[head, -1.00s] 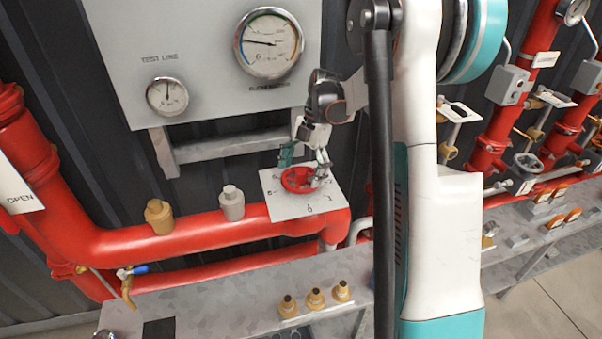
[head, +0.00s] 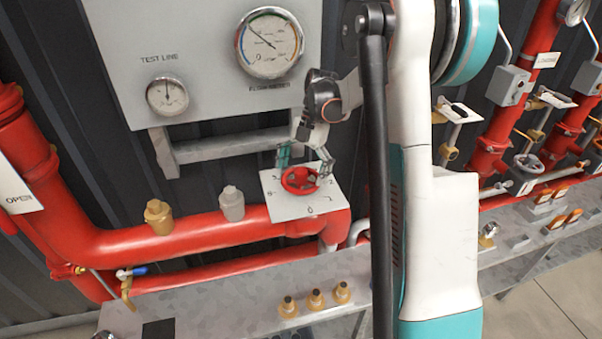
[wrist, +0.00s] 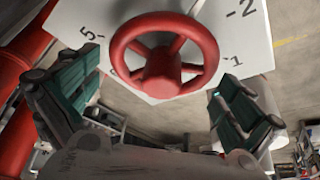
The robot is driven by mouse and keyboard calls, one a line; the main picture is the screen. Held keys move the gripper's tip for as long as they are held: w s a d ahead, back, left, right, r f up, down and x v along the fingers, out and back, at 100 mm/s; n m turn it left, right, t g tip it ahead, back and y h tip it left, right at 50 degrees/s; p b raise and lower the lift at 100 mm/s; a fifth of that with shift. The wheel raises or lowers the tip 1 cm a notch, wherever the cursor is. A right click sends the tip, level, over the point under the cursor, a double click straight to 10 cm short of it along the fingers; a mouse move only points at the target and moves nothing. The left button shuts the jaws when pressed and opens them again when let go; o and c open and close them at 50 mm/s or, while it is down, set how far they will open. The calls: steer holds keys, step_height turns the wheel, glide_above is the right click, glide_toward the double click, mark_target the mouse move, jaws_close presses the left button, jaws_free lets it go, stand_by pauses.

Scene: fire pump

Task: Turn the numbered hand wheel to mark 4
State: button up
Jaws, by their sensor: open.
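The red hand wheel (head: 300,181) sits on a white numbered plate (head: 290,211) above the red pipe. In the wrist view the wheel (wrist: 162,74) is near the top middle, and the plate (wrist: 256,45) shows 5 at left and 2 and 1 at right. Mark 4 is not visible there, and I cannot tell which mark the wheel points to. My gripper (head: 305,163) is open just behind and above the wheel. In the wrist view its teal-padded fingers (wrist: 160,98) stand apart on either side below the wheel, clear of the rim.
The large flow gauge (head: 270,43) and a smaller test line gauge (head: 167,96) are on the grey panel behind. Brass and grey fittings (head: 158,216) stand on the red pipe. A grey bench (head: 225,300) with brass fittings lies in front.

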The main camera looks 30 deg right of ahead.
steer(key=m+t, duration=0.1)
steer(key=m, duration=0.1)
steer(key=shift+s+m, duration=0.1)
steer(key=shift+m, duration=0.3)
steer(key=m+t, duration=0.1)
steer(key=m, duration=0.3)
steer(key=shift+t+b, duration=0.3)
steer(key=shift+t, duration=0.1)
steer(key=m+t, duration=0.1)
steer(key=m, duration=0.2)
steer(key=m+t+h, duration=0.1)
steer(key=m, duration=0.5)
steer(key=m+t+h, duration=0.1)
steer(key=m, duration=0.2)
steer(key=shift+t+h, duration=0.3)
steer(key=m+h, duration=0.1)
steer(key=m, duration=0.3)
steer(key=shift+h, duration=0.3)
steer(key=shift+c, duration=0.2)
